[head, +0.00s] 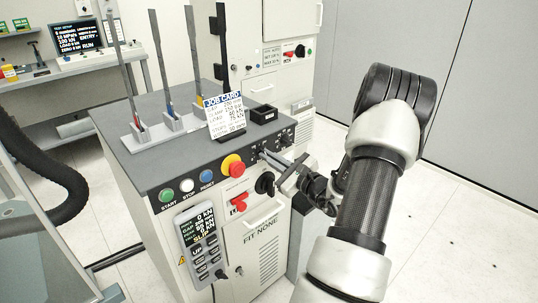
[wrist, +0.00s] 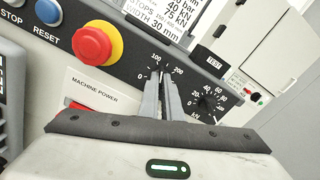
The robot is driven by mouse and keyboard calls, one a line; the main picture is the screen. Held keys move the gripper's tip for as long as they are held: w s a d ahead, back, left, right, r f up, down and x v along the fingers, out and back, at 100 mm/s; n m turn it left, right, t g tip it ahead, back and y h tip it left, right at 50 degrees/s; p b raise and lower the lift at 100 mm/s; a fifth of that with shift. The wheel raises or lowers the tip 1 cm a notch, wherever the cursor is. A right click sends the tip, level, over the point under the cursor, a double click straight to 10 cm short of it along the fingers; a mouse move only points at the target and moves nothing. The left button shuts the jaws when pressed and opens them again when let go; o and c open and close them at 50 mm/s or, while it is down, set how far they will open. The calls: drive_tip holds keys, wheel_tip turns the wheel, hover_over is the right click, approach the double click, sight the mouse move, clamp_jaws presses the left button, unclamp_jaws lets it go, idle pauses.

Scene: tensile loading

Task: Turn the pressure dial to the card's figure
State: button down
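The pressure dial (wrist: 161,73), with a scale marked 0, 100 and 200, is on the dark sloped panel of the grey cabinet. My gripper (wrist: 162,84) has its two fingers close together over this dial and appears shut on its knob. The fingers hide most of the knob, so its pointer is not readable. In the head view my gripper (head: 266,156) reaches the panel's right part from the right. The white job card (head: 224,116) stands on the cabinet top; its clamp figure is too small to read surely. Its lower lines show in the wrist view (wrist: 165,22).
A black load dial (wrist: 208,103) marked in kN sits right beside the pressure dial. The red emergency stop (head: 235,167), several push buttons and a black rotary switch (head: 265,183) are close by. A hanging pendant (head: 199,240) and a black box (head: 263,114) are also near.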

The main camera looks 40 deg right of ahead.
drive_tip(key=shift+d+m+p, duration=0.1)
drive_tip(key=shift+m+p, duration=1.05)
drive_tip(key=shift+m, duration=0.95)
drive_tip(key=c, duration=2)
unclamp_jaws()
drive_tip(key=s, duration=0.5)
drive_tip(key=s+d, duration=0.1)
drive_tip(key=s, duration=1.1)
drive_tip(key=shift+s+d, duration=0.15)
drive_tip(key=shift+s, duration=0.05)
